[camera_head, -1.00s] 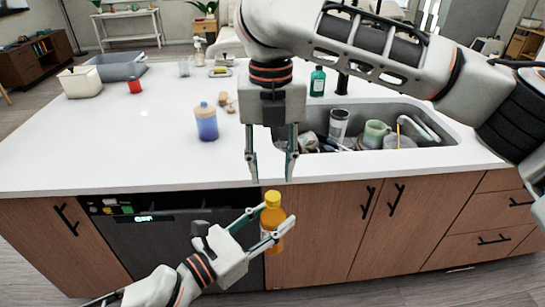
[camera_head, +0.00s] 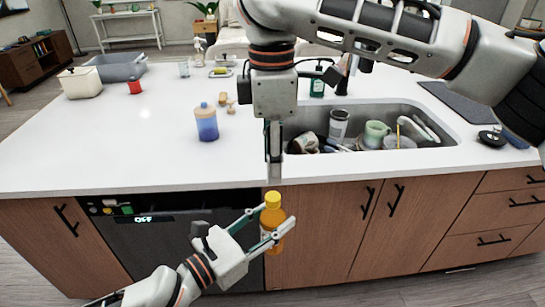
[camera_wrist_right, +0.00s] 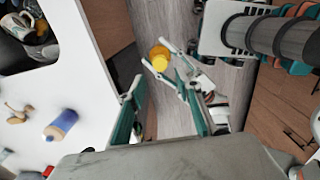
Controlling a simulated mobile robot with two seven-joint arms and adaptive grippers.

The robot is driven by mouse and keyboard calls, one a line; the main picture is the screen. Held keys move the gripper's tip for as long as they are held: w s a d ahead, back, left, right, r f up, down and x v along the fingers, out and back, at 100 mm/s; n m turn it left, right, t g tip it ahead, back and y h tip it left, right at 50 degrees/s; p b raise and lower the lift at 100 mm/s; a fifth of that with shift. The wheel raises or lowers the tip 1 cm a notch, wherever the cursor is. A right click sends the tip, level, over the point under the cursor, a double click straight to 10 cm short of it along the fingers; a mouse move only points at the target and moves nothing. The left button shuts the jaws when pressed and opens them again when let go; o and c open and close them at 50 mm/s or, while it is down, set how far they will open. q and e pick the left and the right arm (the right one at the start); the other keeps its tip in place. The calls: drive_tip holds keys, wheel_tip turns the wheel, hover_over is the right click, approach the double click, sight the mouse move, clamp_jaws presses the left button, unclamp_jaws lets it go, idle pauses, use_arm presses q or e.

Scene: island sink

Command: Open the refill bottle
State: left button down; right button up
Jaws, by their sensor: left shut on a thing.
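The refill bottle (camera_head: 273,225) is orange with a yellow cap (camera_head: 273,199). It is upright in front of the island's cabinet doors, below the counter edge. My left gripper (camera_head: 268,217) is shut on its body, one finger on each side. My right gripper (camera_head: 274,178) points down just above the cap, apart from it; its fingers overlap in the head view. In the right wrist view my right gripper's fingers (camera_wrist_right: 160,85) are apart with nothing between them. The yellow cap (camera_wrist_right: 160,57) shows beyond the fingertips there, with the left gripper's fingers around the bottle.
The white island counter (camera_head: 120,150) lies behind the grippers. The sink (camera_head: 420,150) holds several cups and dishes. A green soap bottle (camera_head: 317,87) stands behind the sink. A dishwasher (camera_head: 170,235) is below the counter.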

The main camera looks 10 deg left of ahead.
sight(273, 196)
drive_tip(key=shift+f, duration=4)
clamp_jaws()
drive_tip(key=shift+n, duration=1.2)
drive_tip(key=shift+r, duration=0.2)
